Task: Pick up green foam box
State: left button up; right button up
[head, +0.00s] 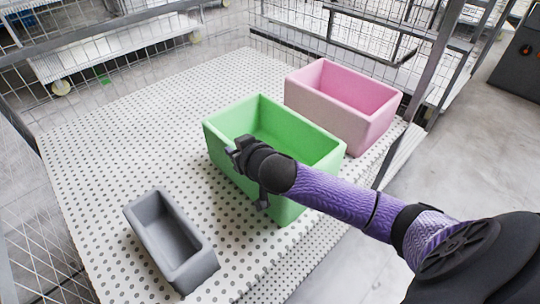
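The green foam box (293,143) is an open-topped box on the perforated white table (105,150), near the middle of the head view. My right gripper (245,172) reaches in from the right and lies in front of the box's near left side. It covers part of that wall and rim. The fingers are small and partly hidden behind the wrist, so I cannot tell whether they are open, shut or touching the box. My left gripper is not in view.
A pink foam box (335,108) stands close behind the green one, to the right. A smaller grey box (171,241) lies at the front left. Wire mesh fencing and a metal post (432,65) edge the table. The table's left and back are clear.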

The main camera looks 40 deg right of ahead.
grip_shut()
dwell(0.5)
dwell(0.5)
